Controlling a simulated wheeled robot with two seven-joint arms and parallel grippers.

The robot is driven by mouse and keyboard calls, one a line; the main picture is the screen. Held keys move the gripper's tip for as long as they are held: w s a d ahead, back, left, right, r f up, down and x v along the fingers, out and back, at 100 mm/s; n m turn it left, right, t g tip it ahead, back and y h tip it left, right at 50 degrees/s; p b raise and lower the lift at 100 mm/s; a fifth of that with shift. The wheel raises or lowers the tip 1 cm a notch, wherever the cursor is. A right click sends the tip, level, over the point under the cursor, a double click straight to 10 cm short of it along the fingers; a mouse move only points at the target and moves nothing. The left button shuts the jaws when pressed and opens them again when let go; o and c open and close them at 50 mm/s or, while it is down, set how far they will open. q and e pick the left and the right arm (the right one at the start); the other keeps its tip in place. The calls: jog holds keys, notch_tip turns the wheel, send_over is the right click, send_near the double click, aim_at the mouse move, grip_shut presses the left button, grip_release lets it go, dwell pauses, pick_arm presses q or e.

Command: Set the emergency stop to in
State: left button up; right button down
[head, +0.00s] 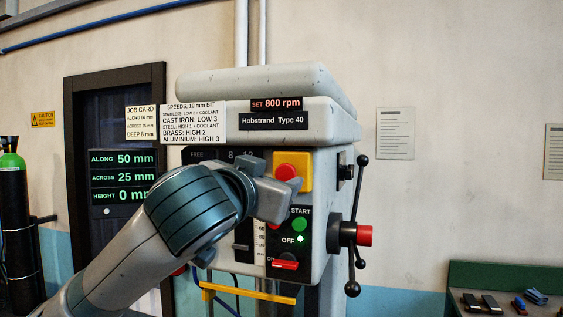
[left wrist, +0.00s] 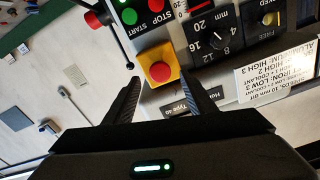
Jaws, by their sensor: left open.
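The emergency stop is a red round button (head: 286,172) on a yellow box (head: 305,172) at the upper right of the drill press front. The same red button (left wrist: 160,72) shows in the left wrist view, upside down, on its yellow box (left wrist: 154,60). I cannot tell whether the button is in or out. My left gripper (head: 286,194) is open and close to the box, just below the button in the head view. In the left wrist view its fingers (left wrist: 160,82) stand apart, one to each side of the button, with nothing between them. My right gripper is not in view.
A green START button (head: 299,225) and a red switch (head: 286,265) sit below the box. A feed handle with a red hub (head: 364,236) sticks out at the right. A green bench (head: 470,275) stands at the lower right.

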aim_at(285, 175)
pick_arm(q)
jog(key=shift+p+x, duration=0.8)
jog(key=shift+x, duration=1.3)
